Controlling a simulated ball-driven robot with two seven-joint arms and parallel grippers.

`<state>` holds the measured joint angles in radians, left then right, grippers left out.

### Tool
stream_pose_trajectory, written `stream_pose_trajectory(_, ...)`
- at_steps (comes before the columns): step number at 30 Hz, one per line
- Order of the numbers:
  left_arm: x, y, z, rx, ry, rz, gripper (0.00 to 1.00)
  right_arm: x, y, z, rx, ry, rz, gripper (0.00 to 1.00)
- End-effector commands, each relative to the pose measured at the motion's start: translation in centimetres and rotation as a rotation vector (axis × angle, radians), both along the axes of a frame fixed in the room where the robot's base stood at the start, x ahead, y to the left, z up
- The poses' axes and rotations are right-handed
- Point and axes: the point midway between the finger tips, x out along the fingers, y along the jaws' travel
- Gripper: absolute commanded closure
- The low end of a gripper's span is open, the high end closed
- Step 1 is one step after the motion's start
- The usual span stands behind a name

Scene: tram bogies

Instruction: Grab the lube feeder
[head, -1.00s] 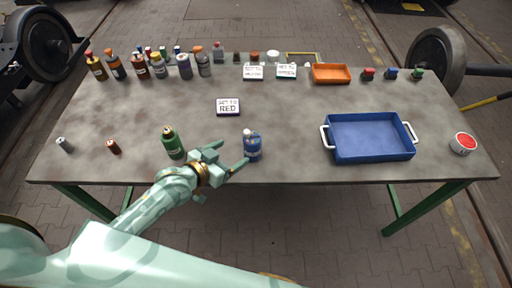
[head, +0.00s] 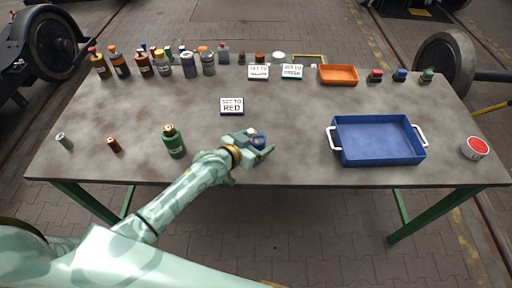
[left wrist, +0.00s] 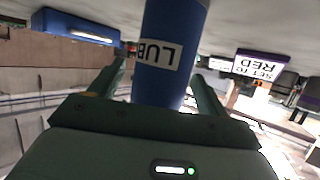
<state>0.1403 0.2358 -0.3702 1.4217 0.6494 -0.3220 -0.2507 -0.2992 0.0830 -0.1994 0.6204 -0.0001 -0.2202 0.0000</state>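The lube feeder is a blue bottle (head: 258,141) with a pale cap, near the table's front edge in the head view. In the left wrist view the blue bottle (left wrist: 172,50) shows large, with a white label reading "LUB". My left gripper (head: 262,147) is at the bottle and partly hides it. In the left wrist view the fingers of my left gripper (left wrist: 162,85) stand on either side of the bottle. A gap shows at the left finger, so the gripper looks open around it. My right gripper is not in view.
A green bottle (head: 174,141) stands left of my gripper. A "SET TO RED" sign (head: 232,106) lies behind the feeder. A blue tray (head: 376,156) is to the right, with a red-topped tub (head: 475,148) beyond. Several bottles and an orange tray (head: 338,75) line the back.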

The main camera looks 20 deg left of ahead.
Motion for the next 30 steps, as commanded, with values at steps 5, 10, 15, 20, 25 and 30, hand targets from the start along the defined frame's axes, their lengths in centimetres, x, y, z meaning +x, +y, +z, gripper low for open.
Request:
stream_pose_trajectory(5, 0.0, 0.0, 0.0, 0.000, 0.000, 0.000, 0.73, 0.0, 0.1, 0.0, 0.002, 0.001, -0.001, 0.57)
stream_pose_trajectory(10, 0.0, 0.0, 0.0, 0.000, -0.001, 0.000, 0.74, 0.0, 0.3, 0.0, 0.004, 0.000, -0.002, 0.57)
stream_pose_trajectory(15, 0.0, 0.0, 0.3, 0.000, -0.001, 0.000, 0.74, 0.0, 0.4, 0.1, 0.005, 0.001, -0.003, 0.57)
stream_pose_trajectory(20, 0.0, 0.0, 1.9, 0.001, -0.004, 0.000, 0.74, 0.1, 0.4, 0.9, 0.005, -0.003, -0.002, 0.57)
stream_pose_trajectory(25, -1.6, -0.2, 5.4, -0.003, -0.002, 0.000, 0.74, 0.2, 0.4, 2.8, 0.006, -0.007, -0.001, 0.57)
stream_pose_trajectory(30, -5.4, -0.6, 10.0, -0.002, -0.003, 0.000, 0.74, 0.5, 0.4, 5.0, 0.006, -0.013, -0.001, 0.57)
